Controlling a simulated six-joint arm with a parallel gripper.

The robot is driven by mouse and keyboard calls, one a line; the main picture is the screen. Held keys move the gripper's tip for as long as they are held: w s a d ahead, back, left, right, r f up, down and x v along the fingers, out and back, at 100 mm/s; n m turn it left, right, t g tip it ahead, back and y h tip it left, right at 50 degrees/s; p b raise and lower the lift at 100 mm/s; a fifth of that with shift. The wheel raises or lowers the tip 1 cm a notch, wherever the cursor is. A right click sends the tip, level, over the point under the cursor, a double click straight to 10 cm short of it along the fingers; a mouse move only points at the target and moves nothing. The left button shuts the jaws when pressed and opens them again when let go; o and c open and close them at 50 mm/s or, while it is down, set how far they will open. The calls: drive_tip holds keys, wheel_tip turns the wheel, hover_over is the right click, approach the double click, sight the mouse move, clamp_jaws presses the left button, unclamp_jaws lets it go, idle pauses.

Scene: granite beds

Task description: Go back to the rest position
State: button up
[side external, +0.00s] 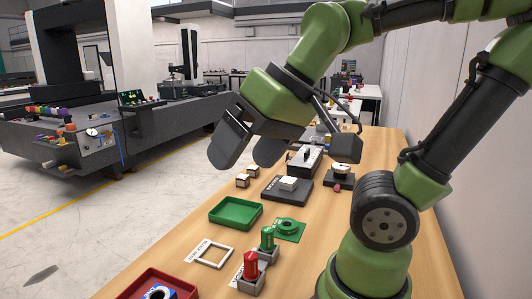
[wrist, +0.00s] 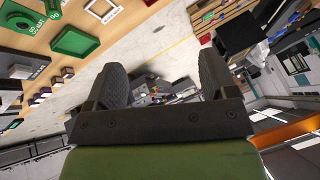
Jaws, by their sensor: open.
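My gripper (side external: 245,150) is raised above the wooden table and tilted down to the left in the side external view. Its two dark jaws stand apart with nothing between them. In the wrist view my gripper (wrist: 165,85) also shows an empty gap between its fingers, with the floor and distant equipment beyond. It touches nothing on the table.
On the wooden table (side external: 185,228) lie a green tray (side external: 235,213), a red tray (side external: 125,290), a green ring plate (side external: 289,228), red (side external: 251,265) and green (side external: 267,239) pegs, a white frame (side external: 211,255) and small white blocks (side external: 243,180). Granite beds stand left across open floor.

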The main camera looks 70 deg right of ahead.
drive_tip(key=shift+s+f+t, duration=0.1)
drive_tip(key=shift+s+t, duration=0.3)
drive_tip(key=shift+s, duration=0.8)
